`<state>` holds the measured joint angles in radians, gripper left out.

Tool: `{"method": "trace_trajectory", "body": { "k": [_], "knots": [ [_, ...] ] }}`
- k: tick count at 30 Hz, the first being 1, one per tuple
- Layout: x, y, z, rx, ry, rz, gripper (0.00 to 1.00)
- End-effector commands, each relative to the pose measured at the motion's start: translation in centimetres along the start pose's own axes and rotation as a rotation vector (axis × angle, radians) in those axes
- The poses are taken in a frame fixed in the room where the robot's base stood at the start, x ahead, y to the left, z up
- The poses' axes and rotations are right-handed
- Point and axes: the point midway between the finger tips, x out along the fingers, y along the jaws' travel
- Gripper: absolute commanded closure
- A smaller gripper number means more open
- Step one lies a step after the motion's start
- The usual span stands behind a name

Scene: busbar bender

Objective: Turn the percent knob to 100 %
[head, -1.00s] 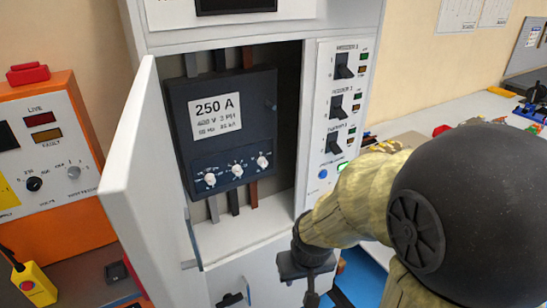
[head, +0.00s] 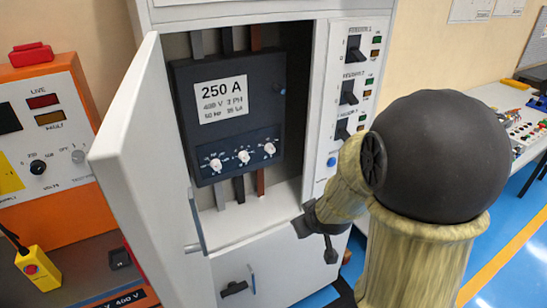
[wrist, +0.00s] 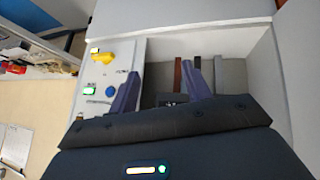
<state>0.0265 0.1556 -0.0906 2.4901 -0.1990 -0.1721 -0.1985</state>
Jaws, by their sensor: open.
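Three small white knobs sit in a row on the lower panel of a dark breaker (head: 225,105) marked 250 A, inside the open cabinet. They are a left knob (head: 216,164), a middle knob (head: 243,157) and a right knob (head: 269,149). Their lettering is too small to read, so I cannot tell which is the percent knob. My gripper (head: 318,222) is below and right of the knobs, near the cabinet's lower front edge. In the wrist view, its two bluish fingers (wrist: 160,72) are apart with nothing between them. The knobs cannot be made out there.
The white cabinet door (head: 140,150) stands open on the left. A side panel with black switches (head: 348,92) and a blue button (head: 331,161) borders the opening on the right. An orange test unit (head: 85,215) stands at left. A handle (head: 234,288) juts out below.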

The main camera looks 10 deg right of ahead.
Motion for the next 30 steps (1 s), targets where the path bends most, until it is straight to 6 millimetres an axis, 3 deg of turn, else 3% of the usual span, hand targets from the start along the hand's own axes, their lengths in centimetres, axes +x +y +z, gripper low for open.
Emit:
{"method": "trace_trajectory", "body": {
  "k": [3,12,21,30],
  "knots": [
    [2.8,1.8,-2.2,-0.126,0.154,0.050,0.51],
    [6.3,4.5,-7.5,-0.459,0.553,0.173,0.51],
    [6.6,4.5,-9.8,-0.707,0.893,0.268,0.51],
    [6.1,4.4,-10.2,-0.740,0.950,0.284,0.51]
  ]
}}
